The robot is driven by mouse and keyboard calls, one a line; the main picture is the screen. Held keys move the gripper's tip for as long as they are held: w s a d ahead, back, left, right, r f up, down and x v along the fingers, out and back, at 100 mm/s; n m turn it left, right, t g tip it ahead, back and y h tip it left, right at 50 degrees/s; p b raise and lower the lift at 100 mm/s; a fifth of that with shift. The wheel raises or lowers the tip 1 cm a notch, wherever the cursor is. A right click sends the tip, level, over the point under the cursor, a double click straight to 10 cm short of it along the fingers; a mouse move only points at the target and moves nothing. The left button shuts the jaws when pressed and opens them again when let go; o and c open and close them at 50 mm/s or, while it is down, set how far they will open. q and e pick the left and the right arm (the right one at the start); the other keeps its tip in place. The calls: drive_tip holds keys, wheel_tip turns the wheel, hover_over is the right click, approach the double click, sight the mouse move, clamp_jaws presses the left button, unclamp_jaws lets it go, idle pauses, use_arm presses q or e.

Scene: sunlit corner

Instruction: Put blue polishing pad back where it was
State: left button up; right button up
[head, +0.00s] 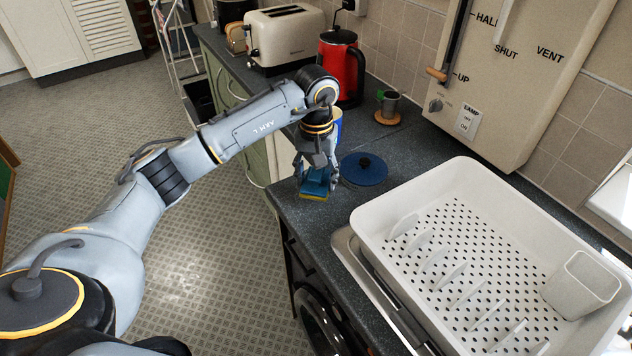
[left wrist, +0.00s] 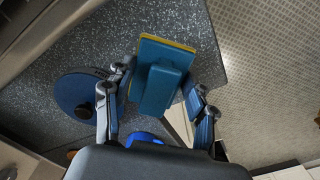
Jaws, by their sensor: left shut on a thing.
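The blue polishing pad (head: 313,186) has a blue body with a yellow underside. It is at the front edge of the dark counter, left of a round blue lid with a black knob (head: 364,169). My left gripper (head: 317,172) comes down from above and is shut on the pad. In the left wrist view the pad (left wrist: 166,52) sits between the two fingers of my left gripper (left wrist: 158,84), with the lid (left wrist: 75,96) beside it. I cannot tell whether the pad touches the counter. My right gripper is not in view.
A white dish rack (head: 460,260) stands to the right on the counter (head: 310,222). A red kettle (head: 341,65), a cream toaster (head: 284,36) and a dark mug (head: 390,102) on a round coaster stand behind. A partly hidden blue and yellow container (head: 337,121) is behind my gripper.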

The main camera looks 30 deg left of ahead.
sight(316, 187)
use_arm(q)
drive_tip(key=shift+w+a+f, duration=0.1)
drive_tip(key=shift+w+f, duration=0.05)
drive_tip(key=shift+f, duration=0.1)
wheel_tip(316, 187, down, 3)
drive_tip(key=shift+w+r+p, duration=0.1)
drive_tip(key=shift+w+p, duration=0.05)
drive_tip(key=shift+p, duration=0.8)
drive_tip(key=shift+f, duration=0.3)
drive_tip(key=shift+f+b, duration=0.2)
drive_tip(key=shift+b, duration=0.1)
drive_tip(key=o, duration=1.1)
drive_tip(key=shift+a, duration=0.1)
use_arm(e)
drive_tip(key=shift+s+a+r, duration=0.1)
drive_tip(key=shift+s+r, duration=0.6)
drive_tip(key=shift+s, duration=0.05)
use_arm(q)
drive_tip(key=shift+r, duration=0.1)
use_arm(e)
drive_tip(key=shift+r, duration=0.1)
